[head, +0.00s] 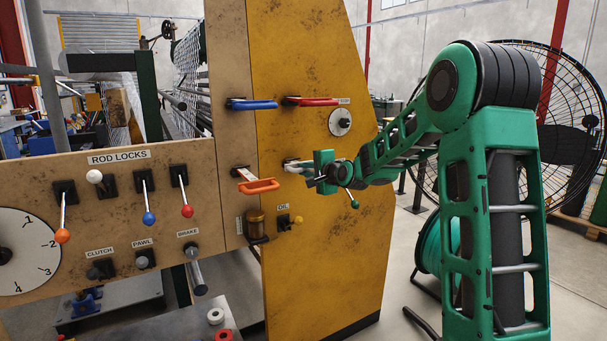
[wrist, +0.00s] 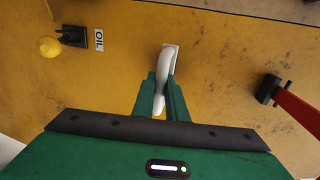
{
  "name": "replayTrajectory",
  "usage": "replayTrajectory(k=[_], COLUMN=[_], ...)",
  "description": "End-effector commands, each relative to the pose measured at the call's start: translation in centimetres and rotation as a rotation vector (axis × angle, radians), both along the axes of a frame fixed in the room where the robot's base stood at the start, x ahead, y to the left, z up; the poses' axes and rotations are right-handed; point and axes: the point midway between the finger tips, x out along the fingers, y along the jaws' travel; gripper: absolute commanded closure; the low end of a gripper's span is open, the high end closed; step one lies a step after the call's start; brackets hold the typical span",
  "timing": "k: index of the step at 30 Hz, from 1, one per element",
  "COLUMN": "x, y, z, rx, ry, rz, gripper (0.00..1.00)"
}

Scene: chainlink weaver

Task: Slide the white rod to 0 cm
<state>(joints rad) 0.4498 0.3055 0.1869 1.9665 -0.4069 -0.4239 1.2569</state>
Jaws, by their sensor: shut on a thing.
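The white rod (head: 293,163) shows as a white handle at the yellow panel, largely hidden behind my gripper in the head view. In the wrist view the white rod's curved handle (wrist: 169,62) comes out of a pale slot in the panel and runs between my fingers. My gripper (head: 310,171) is shut on this handle, close to the panel face. It also shows in the wrist view (wrist: 161,92). The white rod-lock lever (head: 94,177) has its knob up; the orange, blue and red lock levers (head: 62,235) hang down. How far the rod sticks out is hard to read.
An orange handle (head: 260,186) sticks out left of my gripper. Blue (head: 252,104) and red (head: 312,101) handles sit above; red also shows at the wrist view's right (wrist: 296,108). The yellow oil lever (head: 297,220) is below. A fan (head: 575,75) stands behind my arm.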

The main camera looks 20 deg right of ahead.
Motion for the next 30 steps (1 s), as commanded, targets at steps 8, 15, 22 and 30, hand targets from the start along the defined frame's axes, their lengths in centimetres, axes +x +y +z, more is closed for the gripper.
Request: replayTrajectory(k=[8,15,22,30], x=[0.2,0.3,-0.4,-4.9], y=[0.1,0.1,0.1,-0.6], z=[0.2,0.5,0.8,1.3], rx=[0.000,-0.001,-0.002,-0.001], ry=[-0.007,-0.011,-0.013,-0.004], rz=[0.001,0.002,0.002,-0.002], gripper=[0.69,0.69,0.69,0.69])
